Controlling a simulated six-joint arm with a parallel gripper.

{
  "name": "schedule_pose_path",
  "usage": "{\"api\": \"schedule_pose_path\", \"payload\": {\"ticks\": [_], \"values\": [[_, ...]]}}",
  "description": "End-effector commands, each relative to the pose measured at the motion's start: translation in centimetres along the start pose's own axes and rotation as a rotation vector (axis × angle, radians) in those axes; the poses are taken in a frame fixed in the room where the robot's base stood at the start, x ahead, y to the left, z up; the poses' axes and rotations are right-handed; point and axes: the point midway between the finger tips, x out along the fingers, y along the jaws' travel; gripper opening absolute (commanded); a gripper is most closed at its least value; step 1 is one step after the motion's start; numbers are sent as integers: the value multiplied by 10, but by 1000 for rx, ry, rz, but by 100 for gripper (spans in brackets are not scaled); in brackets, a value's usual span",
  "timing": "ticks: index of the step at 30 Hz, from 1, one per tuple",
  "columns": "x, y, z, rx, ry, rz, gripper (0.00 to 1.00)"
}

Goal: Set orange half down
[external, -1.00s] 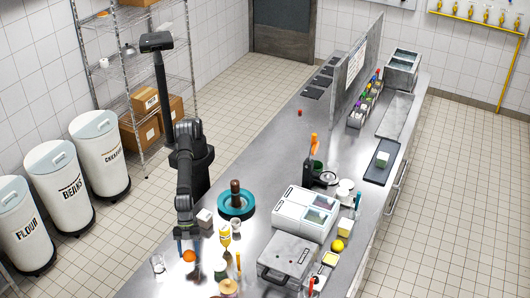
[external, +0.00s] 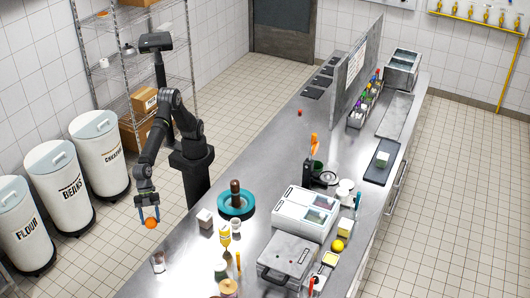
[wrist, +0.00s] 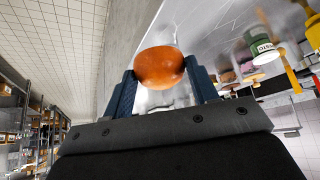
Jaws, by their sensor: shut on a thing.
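The orange half (external: 151,223) is a small orange piece held low between the fingers of my gripper (external: 147,208). In the external view it appears at the left edge of the steel counter (external: 190,255); I cannot tell whether it is above the counter or just off it. In the wrist view the orange half (wrist: 159,68) shows its rounded peel side between the two blue fingers of my gripper (wrist: 160,85), which are shut on it. The cut face is not clearly visible.
A clear glass (external: 158,262) stands on the counter close to the gripper. A white cube (external: 205,217), a teal ring dish (external: 236,204), a yellow bottle (external: 225,238) and jars stand further right. Bins (external: 54,175) stand on the floor at left.

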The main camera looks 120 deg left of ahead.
Motion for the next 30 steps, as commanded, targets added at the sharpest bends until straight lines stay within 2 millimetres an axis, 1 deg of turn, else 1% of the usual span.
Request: {"api": "schedule_pose_path", "payload": {"ticks": [2,5,12,15,18,23,26,30], "values": [[1,-1,3,-2,1,-1,30],[14,-12,1,-5,0,-2,30],[62,-53,-13,-6,0,-2,30],[79,-67,-18,-5,1,-2,30],[91,-77,-22,-4,1,-1,30],[100,-84,-23,-2,2,0,30],[107,-84,-18,-1,0,0,30],[125,-84,-6,-2,-2,0,30]]}}
